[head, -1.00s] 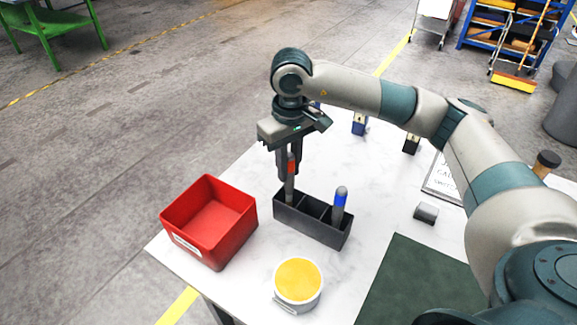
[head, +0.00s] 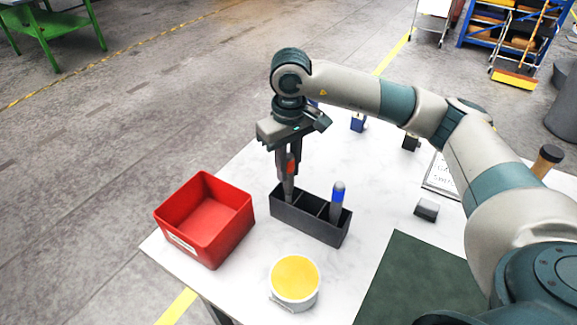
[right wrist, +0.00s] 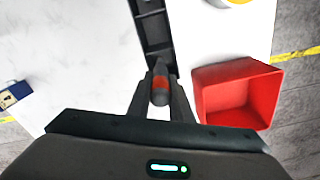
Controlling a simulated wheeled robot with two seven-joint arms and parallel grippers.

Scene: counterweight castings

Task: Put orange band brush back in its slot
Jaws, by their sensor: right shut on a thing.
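The orange band brush (head: 289,180) has a grey handle with an orange-red band. It stands roughly upright, its lower end in the left end compartment of the black slotted holder (head: 318,229). My right gripper (head: 288,160) is shut on its upper part from above. In the right wrist view the brush (right wrist: 161,84) shows between the fingers, with the holder (right wrist: 152,28) just beyond. Whether the brush touches the bottom of its compartment is hidden. A blue band brush (head: 338,200) stands in the right end compartment. The middle compartment looks empty. My left gripper is not in view.
A red bin (head: 240,225) stands left of the holder, and a tub with a yellow top (head: 295,279) in front. A dark green mat (head: 415,285) and a small grey block (head: 427,209) lie to the right. Blue (head: 358,122) and black items stand behind.

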